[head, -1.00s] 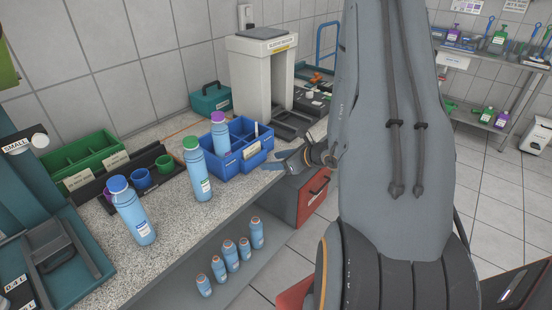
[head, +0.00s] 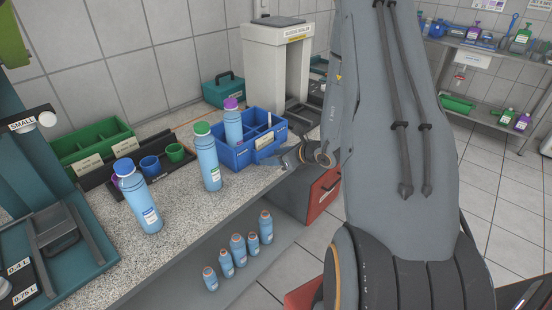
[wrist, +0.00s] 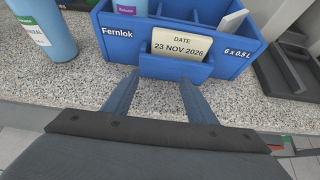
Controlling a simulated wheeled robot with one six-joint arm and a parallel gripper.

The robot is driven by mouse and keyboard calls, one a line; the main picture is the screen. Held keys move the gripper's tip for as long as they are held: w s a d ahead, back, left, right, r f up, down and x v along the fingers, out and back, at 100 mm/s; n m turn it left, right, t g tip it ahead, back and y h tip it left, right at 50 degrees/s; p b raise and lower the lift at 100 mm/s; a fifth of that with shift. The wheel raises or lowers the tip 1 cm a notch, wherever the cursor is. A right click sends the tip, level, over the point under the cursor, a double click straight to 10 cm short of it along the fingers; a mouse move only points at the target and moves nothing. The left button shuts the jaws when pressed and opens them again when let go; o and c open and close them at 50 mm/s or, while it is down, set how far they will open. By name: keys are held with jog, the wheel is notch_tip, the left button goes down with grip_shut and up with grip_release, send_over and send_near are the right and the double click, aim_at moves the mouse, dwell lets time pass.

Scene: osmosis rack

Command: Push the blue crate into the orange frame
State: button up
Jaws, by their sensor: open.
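The blue crate (head: 236,158) stands on the speckled counter, with a purple-capped bottle (head: 233,126) in one compartment. In the wrist view, its front wall (wrist: 225,70) carries a date card. A thin orange line (head: 188,123) on the counter behind the crate may be part of the orange frame; the rest is hidden or unclear. My gripper (head: 283,164) is at the counter's front edge, by the crate's near right side. In the wrist view, its two fingers (wrist: 158,76) are apart and empty, pointing at the card holder. Their tips are close to the crate; contact is unclear.
A green-capped bottle (head: 207,160) stands left of the crate, and a blue-capped bottle (head: 139,200) further left. A white sealer-like machine (head: 275,68) and a teal box (head: 223,90) stand behind. Several small bottles (head: 239,250) are on the lower shelf.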

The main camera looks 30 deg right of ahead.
aim_at(261, 147)
jog(key=shift+w+a+b, duration=0.3)
jog(key=shift+w, duration=0.5)
jog(key=shift+w+a+b, duration=0.35)
jog(key=shift+w+b, duration=0.15)
jog(key=shift+w, duration=0.45)
jog(key=shift+w+a+b, duration=0.3)
jog(key=shift+w+b, duration=0.15)
jog(key=shift+w, duration=0.45)
jog(key=shift+w+a+b, duration=0.35)
jog(key=shift+w+b, duration=0.15)
jog(key=shift+w, duration=0.45)
jog(key=shift+w+a+b, duration=0.35)
jog(key=shift+w+b, duration=0.15)
jog(key=shift+w, duration=0.45)
jog(key=shift+w+a+b, duration=0.3)
jog(key=shift+w+b, duration=0.2)
jog(key=shift+w, duration=0.4)
jog(key=shift+w+a+b, duration=0.35)
jog(key=shift+w+b, duration=0.15)
jog(key=shift+w, duration=0.55)
jog(key=shift+w+a+b, duration=0.35)
jog(key=shift+w+b, duration=0.15)
jog(key=shift+w, duration=0.4)
jog(key=shift+w+a+b, duration=0.35)
jog(key=shift+w+b, duration=0.15)
jog(key=shift+w, duration=0.4)
jog(key=shift+w+a+b, duration=0.35)
jog(key=shift+w+b, duration=0.15)
jog(key=shift+w, duration=0.5)
